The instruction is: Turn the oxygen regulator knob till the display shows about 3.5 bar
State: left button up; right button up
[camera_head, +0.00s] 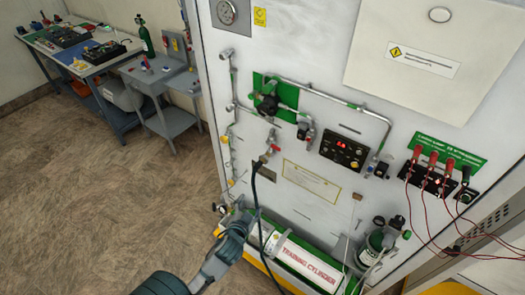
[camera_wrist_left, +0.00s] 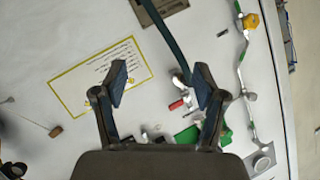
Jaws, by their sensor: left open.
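The oxygen regulator's black knob (camera_head: 267,104) sits on a green plate on the white wall panel in the head view. The display (camera_head: 342,147) is a black box right of it with small red digits that I cannot read. My left gripper (camera_head: 254,214) is low in front of the panel, below the knob and apart from it. In the left wrist view its two fingers (camera_wrist_left: 160,82) are spread and nothing is held between them. Part of the green plate (camera_wrist_left: 188,135) shows there, but the gripper body hides much around it. My right gripper is not in view.
A dark hose (camera_head: 259,205) hangs from a red-handled valve (camera_head: 272,149) close to my left gripper. Pipes run around the regulator. A training cylinder (camera_head: 308,262) lies at the panel's foot. Red cables (camera_head: 412,195) hang at the right. Floor at the left is clear before a workbench (camera_head: 80,60).

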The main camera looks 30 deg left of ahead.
pick_arm(q)
jog(key=w+r+m+t+h, duration=0.1)
jog(key=w+r+m+t, duration=0.3)
jog(key=r, duration=0.7)
jog(key=s+r+m+t, duration=0.1)
jog(key=r+t, duration=0.4)
jog(key=r, duration=0.7)
jog(key=s+d+r+m+h, duration=0.25)
jog(key=r+m+h, duration=0.35)
jog(key=m+h, duration=0.3)
jog(key=s+d+r+m+h, duration=0.1)
jog(key=d+r+m+h, duration=0.3)
jog(key=r+m+h, duration=0.35)
jog(key=m+g+y, duration=0.9)
jog(key=m+y, duration=0.3)
send_near(261, 110)
jog(key=p+x, duration=0.4)
jog(key=x, duration=0.5)
jog(key=shift+w, duration=0.1)
jog(key=shift+w+d+f, duration=0.1)
jog(key=shift+w+f, duration=0.25)
jog(key=shift+w, duration=0.2)
